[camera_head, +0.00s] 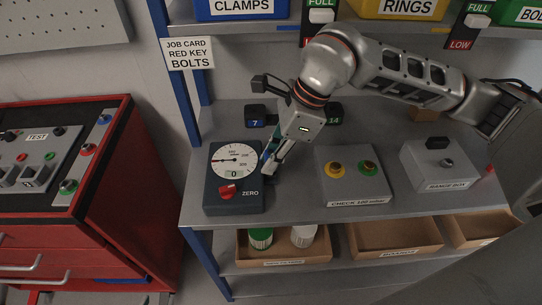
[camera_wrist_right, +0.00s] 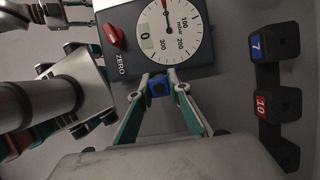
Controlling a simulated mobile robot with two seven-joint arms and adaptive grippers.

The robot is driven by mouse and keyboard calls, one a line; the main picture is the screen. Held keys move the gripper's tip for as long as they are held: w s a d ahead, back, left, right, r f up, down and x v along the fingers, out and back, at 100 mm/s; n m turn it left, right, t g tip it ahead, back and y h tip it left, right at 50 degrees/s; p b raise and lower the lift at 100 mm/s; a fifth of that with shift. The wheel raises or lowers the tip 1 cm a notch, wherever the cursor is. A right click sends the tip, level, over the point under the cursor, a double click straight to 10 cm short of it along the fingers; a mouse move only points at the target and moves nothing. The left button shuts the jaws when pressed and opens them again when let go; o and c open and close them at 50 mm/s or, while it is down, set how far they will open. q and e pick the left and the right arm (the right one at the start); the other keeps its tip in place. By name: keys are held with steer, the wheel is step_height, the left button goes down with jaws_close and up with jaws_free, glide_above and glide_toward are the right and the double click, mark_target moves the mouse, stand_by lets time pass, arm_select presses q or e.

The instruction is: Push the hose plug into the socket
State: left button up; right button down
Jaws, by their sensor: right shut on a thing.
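The gauge box (camera_head: 236,172) stands on the shelf, a dark blue case with a white dial (camera_head: 233,162) and a red knob (camera_head: 228,192). My right gripper (camera_head: 269,168) reaches down to its right side. In the wrist view the gauge box (camera_wrist_right: 122,59) is above the fingers, and my right gripper (camera_wrist_right: 158,82) is shut on a small blue piece (camera_wrist_right: 158,86), seemingly the hose plug. The plug is close to the box's side. I cannot tell whether it touches or enters a socket. The socket is hidden, and no hose is clearly visible.
Dark numbered blocks (camera_head: 255,115) stand behind the gauge. A check box (camera_head: 353,178) with yellow and green buttons and a range box (camera_head: 440,165) stand to the right. Cardboard trays (camera_head: 395,238) sit below. A red cabinet (camera_head: 110,215) is at the left.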

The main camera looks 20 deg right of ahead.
arm_select(q)
steer(key=shift+w+r, duration=0.3)
steer(key=shift+r, duration=0.25)
arm_select(e)
steer(key=shift+f, duration=0.1)
stand_by(1.2)
arm_select(q)
steer(key=shift+s+f, duration=0.2)
steer(key=shift+f, duration=0.2)
arm_select(e)
steer(key=shift+f, duration=0.55)
arm_select(q)
steer(key=shift+s+f, duration=0.1)
arm_select(e)
steer(key=shift+s+f, duration=0.1)
steer(key=shift+f, duration=0.2)
steer(key=shift+r, duration=0.1)
